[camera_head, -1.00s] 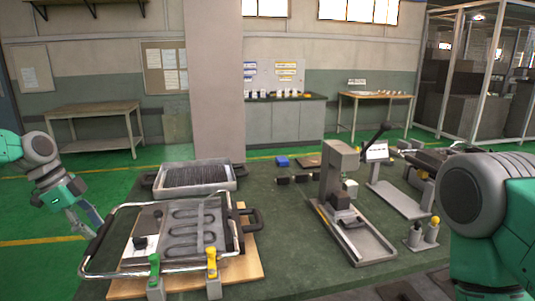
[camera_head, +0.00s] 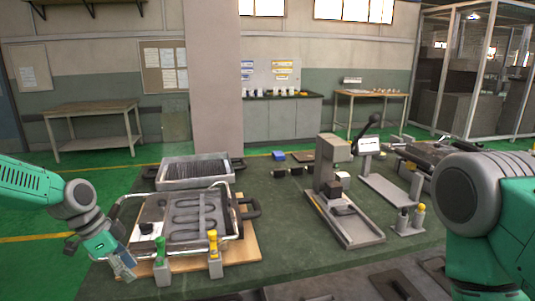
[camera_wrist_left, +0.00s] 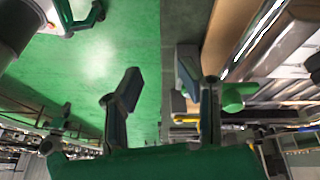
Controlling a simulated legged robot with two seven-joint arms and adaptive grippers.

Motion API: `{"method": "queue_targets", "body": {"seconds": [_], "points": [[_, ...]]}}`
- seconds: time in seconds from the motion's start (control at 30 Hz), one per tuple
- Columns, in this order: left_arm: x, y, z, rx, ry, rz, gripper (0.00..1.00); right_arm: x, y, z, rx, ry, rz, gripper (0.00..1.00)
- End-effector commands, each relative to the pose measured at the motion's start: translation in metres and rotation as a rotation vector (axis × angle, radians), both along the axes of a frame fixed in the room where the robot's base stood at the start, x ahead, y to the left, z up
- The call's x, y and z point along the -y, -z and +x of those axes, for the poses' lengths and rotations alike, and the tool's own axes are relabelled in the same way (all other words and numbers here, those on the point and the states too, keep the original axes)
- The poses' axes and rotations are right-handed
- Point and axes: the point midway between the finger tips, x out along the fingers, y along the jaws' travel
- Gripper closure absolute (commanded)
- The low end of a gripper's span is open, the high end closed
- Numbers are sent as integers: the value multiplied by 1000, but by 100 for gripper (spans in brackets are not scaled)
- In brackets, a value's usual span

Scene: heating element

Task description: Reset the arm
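My left gripper (camera_head: 124,268) hangs at the front left corner of the table, beside the metal-railed fixture that holds the dark, looped heating element (camera_head: 196,212). In the left wrist view its two fingers (camera_wrist_left: 165,90) stand apart with nothing between them. The gripper overlaps the fixture's left rail in the head view, and I cannot tell whether they touch. My right arm (camera_head: 470,215) shows at the right edge, but its gripper is out of view.
A green-knobbed clamp (camera_head: 161,258) and a yellow-knobbed clamp (camera_head: 214,250) stand at the fixture's front. A tray of dark rods (camera_head: 166,187) lies behind. A lever press (camera_head: 350,235) stands right. The green table surface (camera_head: 275,220) between is clear.

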Motion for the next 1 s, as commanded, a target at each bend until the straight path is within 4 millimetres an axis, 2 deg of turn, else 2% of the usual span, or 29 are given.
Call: {"method": "queue_targets", "body": {"seconds": [0.17, 0.23, 0.3, 0.37, 0.4, 0.5, 0.6, 0.7, 0.83, 1.0], "points": [[50, 66, -45, -87, -136, 10, 67, 0, 2, 0, -1, 0, 0, 100], [71, 99, -77, -134, -226, 20, 67, 0, 3, 0, -1, 0, 0, 100], [87, 132, -118, -183, -336, 41, 67, 0, 5, 0, -1, 0, 0, 100], [96, 157, -157, -219, -443, 66, 67, 0, 6, 0, -1, 0, 0, 100], [98, 171, -184, -239, -518, 87, 67, 0, 6, 0, -1, 0, 0, 100], [93, 195, -252, -272, -707, 150, 67, 0, 8, 0, -1, 0, 0, 100], [78, 201, -304, -269, -868, 209, 67, 0, 9, 0, -1, 0, 0, 100], [63, 199, -337, -247, -981, 249, 67, 0, 10, 0, -1, 0, 0, 100], [52, 194, -356, -221, -1057, 273, 67, 0, 10, 0, -1, 0, 0, 100], [51, 193, -358, -218, -1067, 274, 67, 0, 10, 0, -1, 0, 0, 100]]}}
